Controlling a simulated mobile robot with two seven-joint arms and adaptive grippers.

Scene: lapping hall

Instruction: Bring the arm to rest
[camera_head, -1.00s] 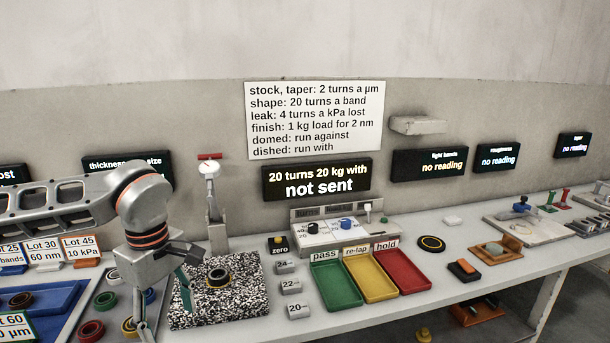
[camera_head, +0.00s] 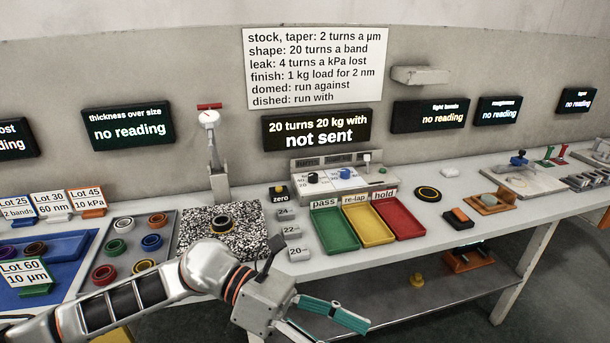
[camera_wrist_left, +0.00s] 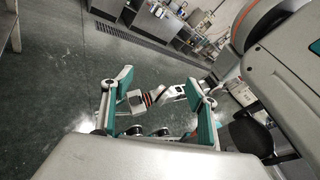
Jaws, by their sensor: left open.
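My left arm comes in from the left in the head view. My left gripper (camera_head: 335,330) hangs in front of the bench's front edge, its teal fingers apart and pointing to the lower right. In the left wrist view its two fingers (camera_wrist_left: 160,95) stand wide apart with nothing held between them. Beyond them shows a grey arm with an orange band, which looks like my other arm (camera_wrist_left: 160,93); its fingers cannot be made out.
The bench (camera_head: 420,228) bears a speckled plate (camera_head: 195,240) with a dark ring, green (camera_head: 335,232), yellow (camera_head: 368,224) and red (camera_head: 402,218) trays, and a grey tray (camera_head: 120,260) of rings. A lower shelf (camera_head: 400,300) runs underneath. Open floor (camera_wrist_left: 60,80) shows in the wrist view.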

